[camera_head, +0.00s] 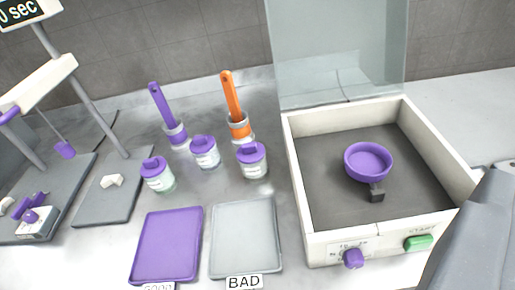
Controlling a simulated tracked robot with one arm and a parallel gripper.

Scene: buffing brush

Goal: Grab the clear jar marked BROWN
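Three clear jars with purple lids stand upright on the metal table: a left jar (159,178), a middle jar (206,155) and a right jar (253,164). Each has a white label with print too small to read, so I cannot tell which one is marked BROWN. The left jar's content looks pale greenish. A grey part of my gripper or arm (475,240) shows at the lower right edge, well to the right of the jars and in front of the white machine. No fingertips show, so I cannot see whether it is open or shut.
Purple-handled (162,105) and orange-handled (232,97) brushes stand in holders behind the jars. A purple tray (167,245) and a grey tray (244,238) marked BAD lie in front. A white open-lidded machine (296,190) with a purple bowl (369,160) stands right. Stands (88,95) are left.

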